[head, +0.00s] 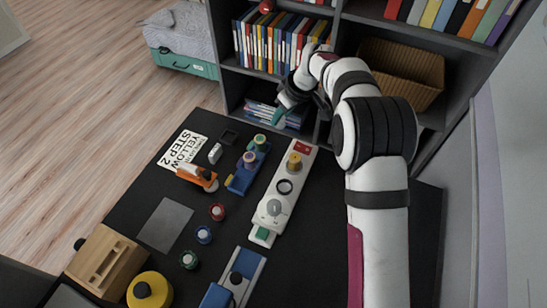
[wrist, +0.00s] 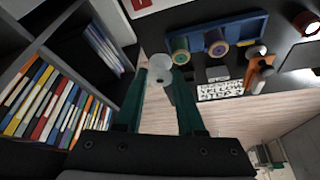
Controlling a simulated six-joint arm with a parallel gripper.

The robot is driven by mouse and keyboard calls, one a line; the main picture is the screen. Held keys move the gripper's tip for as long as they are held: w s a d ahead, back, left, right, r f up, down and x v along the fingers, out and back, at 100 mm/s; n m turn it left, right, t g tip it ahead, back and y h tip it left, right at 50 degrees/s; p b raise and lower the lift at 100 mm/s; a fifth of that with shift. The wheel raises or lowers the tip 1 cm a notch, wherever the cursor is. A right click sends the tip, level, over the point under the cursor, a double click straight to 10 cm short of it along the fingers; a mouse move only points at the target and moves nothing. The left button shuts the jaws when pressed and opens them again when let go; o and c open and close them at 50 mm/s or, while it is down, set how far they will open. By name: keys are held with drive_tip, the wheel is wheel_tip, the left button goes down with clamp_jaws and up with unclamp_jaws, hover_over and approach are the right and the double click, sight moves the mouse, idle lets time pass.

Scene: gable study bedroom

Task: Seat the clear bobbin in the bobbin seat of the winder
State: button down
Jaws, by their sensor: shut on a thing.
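My gripper (wrist: 161,72) is shut on the clear bobbin (wrist: 157,62), a pale translucent piece between the tips of its teal fingers. In the head view my gripper (head: 281,111) is raised beyond the far edge of the black table, in front of the bookshelf; the bobbin cannot be made out there. The white winder (head: 265,219) lies lengthwise on the table, nearer than my gripper. I cannot tell for sure which part is the seat.
A blue rack (head: 235,183) with spools stands left of the winder, beside an orange-handled tool (head: 199,178). The bookshelf (wrist: 45,92) is close to my gripper. A wooden block and yellow container occupy the front left.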

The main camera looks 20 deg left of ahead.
drive_tip(key=s+d+r+n+g, duration=0.1)
drive_tip(key=s+d+n+g, duration=0.1)
drive_tip(key=s+d+n, duration=0.55)
drive_tip(key=s+d+r+n+g, duration=0.15)
drive_tip(key=s+d+n, duration=0.25)
drive_tip(key=d, duration=0.6)
drive_tip(key=shift+g, duration=0.45)
drive_tip(key=a+f, duration=0.2)
drive_tip(key=a, duration=0.1)
drive_tip(key=a+f, duration=0.3)
drive_tip(key=a, duration=0.1)
drive_tip(key=a+f, duration=0.2)
drive_tip(key=a, duration=0.1)
drive_tip(key=shift+s+a+f, duration=0.15)
drive_tip(key=shift+a+f, duration=0.15)
drive_tip(key=shift+f, duration=2)
drive_tip(key=shift+f+h, duration=0.1)
drive_tip(key=shift+h, duration=0.2)
drive_tip(key=c, duration=0.5)
unclamp_jaws()
